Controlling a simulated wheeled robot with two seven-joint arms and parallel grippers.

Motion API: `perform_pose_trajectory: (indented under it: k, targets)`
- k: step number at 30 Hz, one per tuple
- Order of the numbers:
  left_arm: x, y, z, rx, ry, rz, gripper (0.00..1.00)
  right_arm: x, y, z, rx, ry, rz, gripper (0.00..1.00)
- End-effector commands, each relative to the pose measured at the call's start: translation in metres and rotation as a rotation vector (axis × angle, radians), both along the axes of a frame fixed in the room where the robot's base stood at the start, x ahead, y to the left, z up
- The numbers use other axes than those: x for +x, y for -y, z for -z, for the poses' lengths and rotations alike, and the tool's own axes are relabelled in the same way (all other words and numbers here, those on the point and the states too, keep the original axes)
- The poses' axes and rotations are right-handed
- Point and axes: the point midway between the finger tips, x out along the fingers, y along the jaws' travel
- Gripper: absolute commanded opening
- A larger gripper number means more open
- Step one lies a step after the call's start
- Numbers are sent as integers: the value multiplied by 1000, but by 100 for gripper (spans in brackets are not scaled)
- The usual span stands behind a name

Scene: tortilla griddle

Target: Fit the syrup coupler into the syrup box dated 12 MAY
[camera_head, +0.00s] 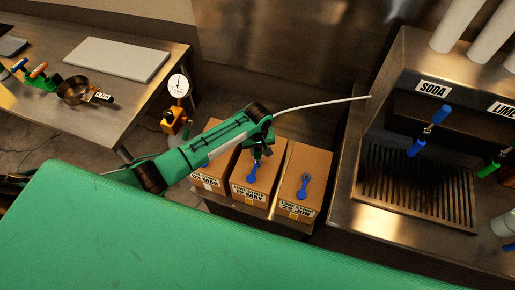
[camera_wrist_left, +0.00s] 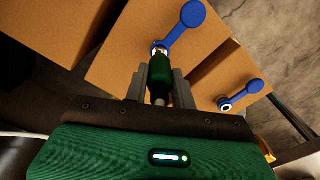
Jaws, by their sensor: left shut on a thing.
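The cardboard syrup box labelled 12 MAY (camera_head: 262,172) stands in the middle of three boxes. Its blue port ring and strap (camera_head: 238,178) show on top. My left gripper (camera_head: 262,150) is over this box, pointing down. In the left wrist view its two grey fingers (camera_wrist_left: 158,88) are shut on the dark green syrup coupler (camera_wrist_left: 160,78). The coupler's pale tip is at the port, beside a blue cap (camera_wrist_left: 193,14) swung aside on its strap. I cannot tell whether the tip is seated in the port. My right gripper is not in view.
A box labelled 25 JUN (camera_head: 309,167) stands to the right, and another box (camera_head: 213,172) stands left, partly hidden by my arm. A white hose (camera_head: 320,104) runs from my gripper area toward the soda dispenser (camera_head: 400,110). A steel table (camera_head: 150,85) is at left.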

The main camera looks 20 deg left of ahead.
Motion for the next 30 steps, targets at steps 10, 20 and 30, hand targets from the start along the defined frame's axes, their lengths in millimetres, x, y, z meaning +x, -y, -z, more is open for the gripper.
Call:
perform_pose_trajectory:
  k: [10,20,30]
  targets:
    - [0,0,0,0,0,0,5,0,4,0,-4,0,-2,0]
    - [0,0,-1,0,-1,-1,5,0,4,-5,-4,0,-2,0]
    - [0,-1,0,0,0,-1,5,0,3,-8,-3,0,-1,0]
